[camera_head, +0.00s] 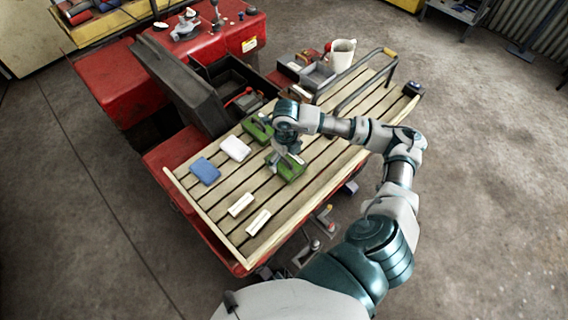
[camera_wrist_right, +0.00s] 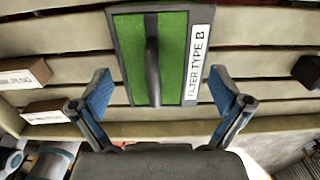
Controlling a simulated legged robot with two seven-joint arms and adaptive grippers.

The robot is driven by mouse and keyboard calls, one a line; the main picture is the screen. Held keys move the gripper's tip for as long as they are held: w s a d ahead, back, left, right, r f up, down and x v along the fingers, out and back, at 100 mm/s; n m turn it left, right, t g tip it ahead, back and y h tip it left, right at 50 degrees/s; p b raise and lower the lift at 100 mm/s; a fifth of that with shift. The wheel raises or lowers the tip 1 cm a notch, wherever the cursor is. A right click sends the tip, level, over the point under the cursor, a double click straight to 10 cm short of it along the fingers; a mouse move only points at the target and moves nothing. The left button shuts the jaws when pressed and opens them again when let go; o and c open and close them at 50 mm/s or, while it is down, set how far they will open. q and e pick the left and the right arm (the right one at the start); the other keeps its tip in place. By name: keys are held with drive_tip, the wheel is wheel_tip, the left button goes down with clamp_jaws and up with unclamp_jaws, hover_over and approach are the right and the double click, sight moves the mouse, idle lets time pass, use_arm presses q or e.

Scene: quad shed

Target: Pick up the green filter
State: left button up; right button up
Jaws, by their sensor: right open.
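A green filter (camera_head: 291,170) with a dark frame lies on the slatted wooden bed (camera_head: 225,214). In the right wrist view the green filter (camera_wrist_right: 172,62) shows a dark raised handle along its middle and a white label reading "FILTER TYPE B". My right gripper (camera_head: 283,155) is over this filter in the head view and covers part of it. In the wrist view its two blue-padded fingers (camera_wrist_right: 160,82) are spread on either side of the filter's near part, with nothing between them gripped. A second green item (camera_head: 258,128) lies behind. My left gripper is not in view.

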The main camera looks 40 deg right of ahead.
sight(287, 162)
drive_tip(key=f, duration=0.1)
drive_tip(key=d+f, duration=0.1)
drive_tip(key=shift+d+f, duration=0.1)
drive_tip(key=shift+f, duration=0.25)
drive_tip(key=shift+s+f, duration=0.2)
drive_tip(key=shift+w+a, duration=0.25)
drive_tip(key=shift+a, duration=0.05)
drive_tip(key=shift+w+a, duration=0.1)
drive_tip(key=shift+a, duration=0.15)
drive_tip(key=c, duration=0.3)
drive_tip(key=shift+a+r, duration=0.15)
drive_tip(key=c, duration=0.4)
drive_tip(key=shift+r, duration=0.1)
drive_tip(key=shift+c, duration=0.7)
drive_tip(key=shift+d+r, duration=0.1)
drive_tip(key=shift+d, duration=0.1)
drive_tip(key=r, duration=0.4)
drive_tip(key=shift+d+r, duration=0.15)
drive_tip(key=shift+d, duration=0.15)
drive_tip(key=r, duration=0.4)
drive_tip(key=shift+a+r, duration=0.3)
drive_tip(key=shift+a, duration=0.05)
drive_tip(key=shift+a+r, duration=0.1)
drive_tip(key=shift+r, duration=0.35)
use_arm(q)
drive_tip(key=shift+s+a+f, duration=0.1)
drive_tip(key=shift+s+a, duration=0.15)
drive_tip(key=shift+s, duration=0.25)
use_arm(e)
drive_tip(key=shift+d, duration=0.2)
